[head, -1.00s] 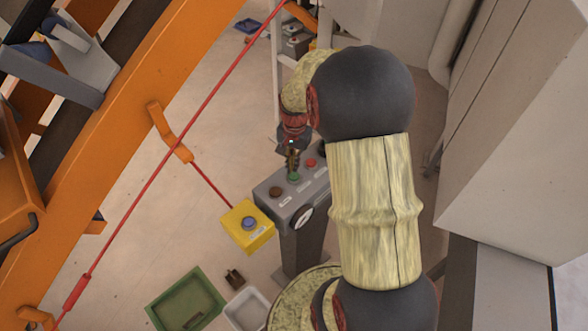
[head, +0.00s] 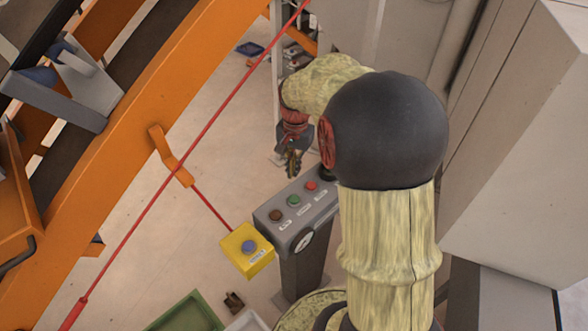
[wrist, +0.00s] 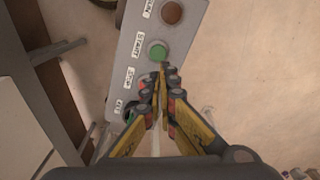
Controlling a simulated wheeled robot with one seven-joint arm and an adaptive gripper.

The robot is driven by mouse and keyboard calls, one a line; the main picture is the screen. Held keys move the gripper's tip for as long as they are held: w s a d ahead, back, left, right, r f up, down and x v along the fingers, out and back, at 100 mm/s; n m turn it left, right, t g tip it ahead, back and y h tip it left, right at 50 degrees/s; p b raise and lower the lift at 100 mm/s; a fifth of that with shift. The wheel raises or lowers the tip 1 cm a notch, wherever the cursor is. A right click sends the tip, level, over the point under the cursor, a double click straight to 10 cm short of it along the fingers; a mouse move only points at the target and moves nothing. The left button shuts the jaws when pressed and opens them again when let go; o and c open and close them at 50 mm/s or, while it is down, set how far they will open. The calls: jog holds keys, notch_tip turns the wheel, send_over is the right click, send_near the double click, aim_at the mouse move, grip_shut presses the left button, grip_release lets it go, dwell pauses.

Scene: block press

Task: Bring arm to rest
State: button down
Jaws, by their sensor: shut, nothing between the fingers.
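My gripper (head: 292,166) is at the end of my arm, above and just behind the grey control panel (head: 319,206) in the head view. Its fingers are closed together and empty. In the wrist view the shut fingertips (wrist: 165,72) overlap the panel (wrist: 122,60) in the picture, just below the green START button (wrist: 157,52). A brown button (wrist: 171,12) lies farther up the panel, and the red STOP button is mostly hidden by the fingers. In the head view the brown (head: 275,215), green (head: 294,200) and red (head: 311,186) buttons are clear of the gripper.
A yellow box (head: 237,259) with a blue button is left of the panel. A red cord (head: 180,182) slants past an orange frame (head: 150,90). A green tray (head: 186,313) lies on the floor. A pale cabinet (head: 530,150) stands at the right.

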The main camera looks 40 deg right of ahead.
dwell(0.5)
jog(key=s+a+r+n+t+b, duration=0.2)
jog(key=s+a+n+b, duration=0.3)
jog(key=a, duration=0.7)
jog(key=s+a+r+n+t+b, duration=0.2)
jog(key=s+a+n+b, duration=0.3)
jog(key=a, duration=0.8)
jog(key=s+n+t, duration=0.1)
jog(key=s+n, duration=0.2)
jog(key=shift+r+n, duration=0.15)
jog(key=shift+n, duration=0.15)
jog(key=shift+a, duration=0.1)
